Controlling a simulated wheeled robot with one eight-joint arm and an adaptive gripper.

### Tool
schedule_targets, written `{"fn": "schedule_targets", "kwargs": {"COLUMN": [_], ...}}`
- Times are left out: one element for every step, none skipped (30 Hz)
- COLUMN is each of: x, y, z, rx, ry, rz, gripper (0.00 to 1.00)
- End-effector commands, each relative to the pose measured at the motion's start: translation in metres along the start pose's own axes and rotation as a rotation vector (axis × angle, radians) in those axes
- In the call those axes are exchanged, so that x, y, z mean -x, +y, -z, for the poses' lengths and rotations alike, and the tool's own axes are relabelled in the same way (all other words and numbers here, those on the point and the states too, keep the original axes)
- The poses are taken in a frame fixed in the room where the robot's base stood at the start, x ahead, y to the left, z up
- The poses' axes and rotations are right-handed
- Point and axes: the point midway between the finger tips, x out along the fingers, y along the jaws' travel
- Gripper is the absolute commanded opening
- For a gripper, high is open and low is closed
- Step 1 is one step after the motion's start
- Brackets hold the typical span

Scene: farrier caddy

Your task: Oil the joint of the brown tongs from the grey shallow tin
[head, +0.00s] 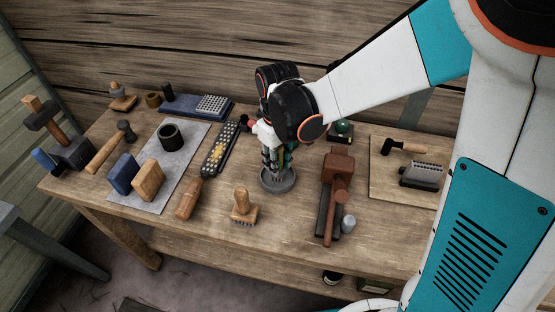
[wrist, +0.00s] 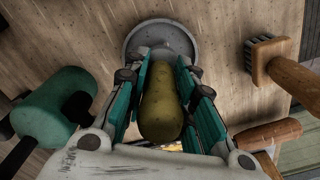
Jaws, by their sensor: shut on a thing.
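The grey shallow tin (head: 278,186) is a round, low dish on the bench, below my gripper (head: 272,160). In the wrist view the tin (wrist: 150,33) is just beyond my fingertips. My gripper (wrist: 166,85) is shut on an olive, round-ended handle (wrist: 160,105), which points toward the tin. The handle's far end is hidden, so I cannot tell whether it touches the tin's bottom. A reddish-brown, long tool (head: 336,205) with a blocky top lies right of the tin; I cannot tell whether it is the brown tongs.
A wooden-handled brush (head: 243,207) stands front-left of the tin; a studded dark rasp (head: 220,148) lies to its left. A green-topped thing (head: 343,128) is behind right. A grey mat (head: 180,175) with blocks is at left, a wooden board (head: 385,183) at right.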

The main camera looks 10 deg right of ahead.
Motion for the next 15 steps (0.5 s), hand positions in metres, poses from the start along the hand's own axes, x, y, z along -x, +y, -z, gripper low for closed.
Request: {"fn": "schedule_targets", "kwargs": {"x": [-0.0005,-0.0007,-0.0012,-0.0015,-0.0019,-0.0024,-0.0027,-0.0030,-0.0035,-0.0038,-0.0041,-0.0046,-0.0049,-0.0052,-0.0057], "y": [0.0000,0.0000,0.0000,0.0000,0.0000,0.0000,0.0000,0.0000,0.0000,0.0000,0.0000,0.0000,0.0000,0.0000,0.0000], "z": [0.0000,0.0000,0.0000,0.0000,0.0000,0.0000,0.0000,0.0000,0.0000,0.0000,0.0000,0.0000,0.0000,0.0000,0.0000], "rx": [0.000,0.000,0.000,0.000,0.000,0.000,0.000,0.000,0.000,0.000,0.000,0.000,0.000,0.000,0.000], "ry": [0.000,0.000,0.000,0.000,0.000,0.000,0.000,0.000,0.000,0.000,0.000,0.000,0.000,0.000,0.000], "rz": [0.000,0.000,0.000,0.000,0.000,0.000,0.000,0.000,0.000,0.000,0.000,0.000,0.000,0.000,0.000], "gripper": [0.00,0.00,0.00,0.00,0.00,0.00,0.00,0.00,0.00,0.00,0.00,0.00,0.00,0.00,0.00]}}
